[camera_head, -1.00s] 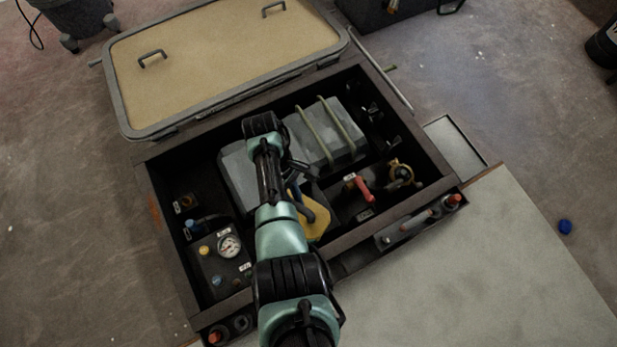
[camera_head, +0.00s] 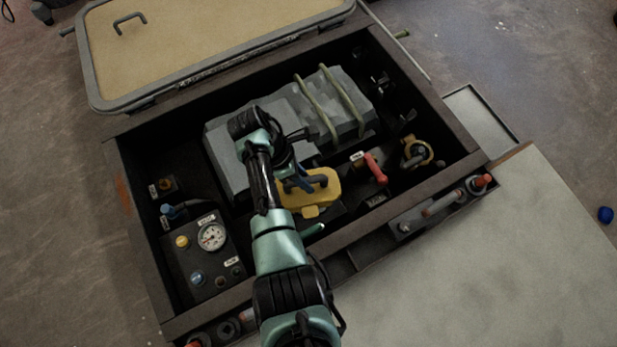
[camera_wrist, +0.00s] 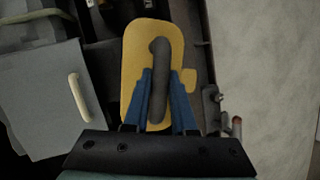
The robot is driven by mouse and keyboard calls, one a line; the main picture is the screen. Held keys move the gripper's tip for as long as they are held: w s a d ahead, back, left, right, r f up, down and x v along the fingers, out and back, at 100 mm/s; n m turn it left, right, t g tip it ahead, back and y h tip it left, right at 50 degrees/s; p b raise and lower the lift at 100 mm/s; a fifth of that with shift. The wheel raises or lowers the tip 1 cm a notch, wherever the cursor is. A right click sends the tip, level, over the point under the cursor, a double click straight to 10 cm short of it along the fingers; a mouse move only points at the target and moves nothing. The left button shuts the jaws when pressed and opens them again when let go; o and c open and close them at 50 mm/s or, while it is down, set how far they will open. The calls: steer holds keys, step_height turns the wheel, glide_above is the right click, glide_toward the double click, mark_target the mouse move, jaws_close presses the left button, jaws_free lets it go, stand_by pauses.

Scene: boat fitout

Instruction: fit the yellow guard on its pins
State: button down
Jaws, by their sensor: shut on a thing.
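The yellow guard (camera_head: 325,190) is a rounded plate with a small side tab and a dark grey handle (camera_wrist: 158,80) on top. It is inside the open engine bay, beside the grey engine block. My gripper (camera_head: 301,184) is shut on the handle, its blue fingers on either side of it. In the wrist view the guard (camera_wrist: 137,45) fills the upper middle, with the fingers (camera_wrist: 159,88) across its lower part. The pins are not visible, and I cannot tell whether the guard rests on anything.
The grey engine block (camera_head: 225,135) lies left of and behind the guard. A red-handled valve (camera_head: 375,168) and brass fitting (camera_head: 418,152) stand to its right. A gauge panel (camera_head: 212,238) is at the left front. The open hatch lid (camera_head: 205,45) is behind the bay.

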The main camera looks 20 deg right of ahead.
steer(key=f+n+b, duration=0.1)
steer(key=f+b, duration=0.1)
steer(key=w+f+b, duration=0.1)
steer(key=f+b, duration=0.1)
steer(key=d+f+n+t+b, duration=0.1)
steer(key=f, duration=0.1)
steer(key=shift+w+f+n+h+b, duration=0.15)
steer(key=shift+n+h+b, duration=0.15)
steer(key=shift+b, duration=0.1)
steer(key=shift+w+d+f+n+b, duration=0.25)
steer(key=shift+f+n+b, duration=0.15)
steer(key=shift+f+b, duration=0.25)
step_height(320, 180, down, 10)
steer(key=b, duration=1)
steer(key=shift+r, duration=0.2)
steer(key=shift+f+b, duration=0.1)
steer(key=shift+b, duration=0.25)
steer(key=shift+f+b, duration=1.4)
steer(key=shift+f, duration=0.95)
steer(key=c, duration=0.7)
jaws_free()
steer(key=shift+o, duration=0.2)
